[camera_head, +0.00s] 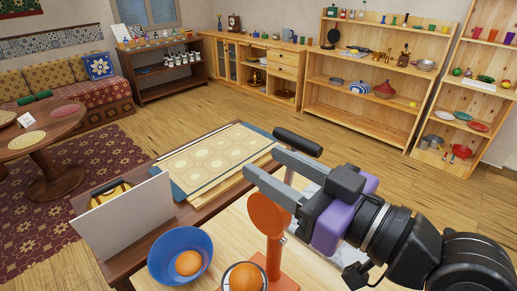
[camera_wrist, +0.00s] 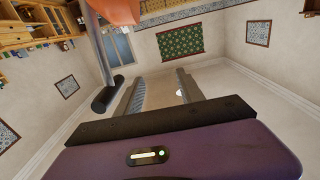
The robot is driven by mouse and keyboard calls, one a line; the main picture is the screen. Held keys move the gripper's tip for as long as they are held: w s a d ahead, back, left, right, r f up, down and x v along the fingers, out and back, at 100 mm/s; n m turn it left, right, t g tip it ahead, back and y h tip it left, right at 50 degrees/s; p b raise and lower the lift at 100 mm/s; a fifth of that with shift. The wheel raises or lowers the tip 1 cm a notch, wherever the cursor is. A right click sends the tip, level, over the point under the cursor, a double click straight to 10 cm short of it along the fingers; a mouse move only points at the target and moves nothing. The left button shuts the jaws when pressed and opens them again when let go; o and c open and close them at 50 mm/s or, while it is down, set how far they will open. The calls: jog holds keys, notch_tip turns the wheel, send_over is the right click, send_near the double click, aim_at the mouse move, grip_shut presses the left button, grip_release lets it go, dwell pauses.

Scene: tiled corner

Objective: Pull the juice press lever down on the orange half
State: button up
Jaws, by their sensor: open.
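The juice press (camera_head: 268,225) is orange and stands on the wooden counter. Its lever is raised, with a black handle (camera_head: 298,141) at the top of a grey rod. The handle also shows in the wrist view (camera_wrist: 107,95), with the rod running up to an orange part. An orange half (camera_head: 244,277) sits in a pale-rimmed cup at the press's front, cut off by the lower edge. My gripper (camera_head: 263,165) is open and empty beside the lever. In the wrist view its fingers (camera_wrist: 160,77) are apart, and the handle is outside them, left of the left finger.
A blue bowl (camera_head: 165,262) holding an orange (camera_head: 188,263) stands left of the press. Behind are an upright pale board (camera_head: 125,228) and a patterned panel (camera_head: 178,182). Shelves and cabinets line the far walls. The floor (camera_head: 340,155) beyond the counter is clear.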

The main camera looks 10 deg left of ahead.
jog(key=shift+p+x, duration=0.4)
jog(key=shift+x, duration=1.55)
grip_shut()
jog(key=c, duration=0.9)
grip_release()
jog(key=o, duration=0.9)
